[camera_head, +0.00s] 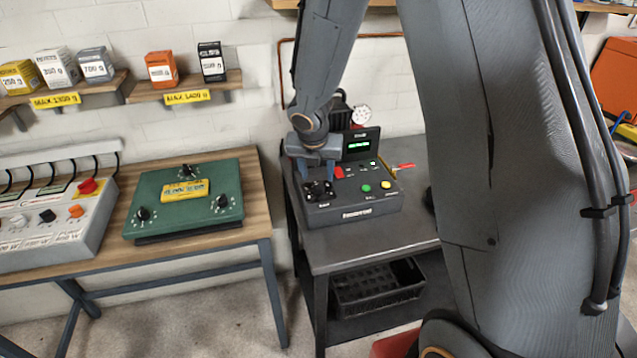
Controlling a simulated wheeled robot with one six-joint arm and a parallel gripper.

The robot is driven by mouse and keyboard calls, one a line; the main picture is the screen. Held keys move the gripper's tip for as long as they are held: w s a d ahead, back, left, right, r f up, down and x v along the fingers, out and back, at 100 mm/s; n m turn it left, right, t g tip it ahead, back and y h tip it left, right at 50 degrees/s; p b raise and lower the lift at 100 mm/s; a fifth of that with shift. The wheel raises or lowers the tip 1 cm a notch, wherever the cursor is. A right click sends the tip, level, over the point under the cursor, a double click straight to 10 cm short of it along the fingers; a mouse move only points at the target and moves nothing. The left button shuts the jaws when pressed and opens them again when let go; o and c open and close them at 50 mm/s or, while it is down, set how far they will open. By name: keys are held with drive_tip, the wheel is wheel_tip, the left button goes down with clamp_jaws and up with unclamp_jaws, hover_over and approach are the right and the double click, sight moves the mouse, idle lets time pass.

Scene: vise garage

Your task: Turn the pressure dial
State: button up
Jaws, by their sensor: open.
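A dark control box (352,211) stands on the grey metal bench in the middle of the view. It has a small screen (359,144) with green digits, and a round white gauge (361,116) shows behind it. A black knob-like part (319,190) sits at the left of the box's top; it looks like the pressure dial, but its label is too small to read. My gripper (317,176) points down, open, just above this part. Its blue fingers are at either side. I cannot tell whether they touch it, and the gripper hides some of the box's back left.
Red, green and yellow buttons (366,188) are right of the dial. A wooden table (258,229) at left bears a green three-knob panel (160,216). A black crate (377,290) is on the bench's lower shelf.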

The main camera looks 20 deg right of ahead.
sight(319, 184)
drive_tip(key=b+x, duration=0.1)
drive_tip(key=x, duration=0.5)
drive_tip(key=shift+f, duration=0.1)
drive_tip(key=c, duration=1)
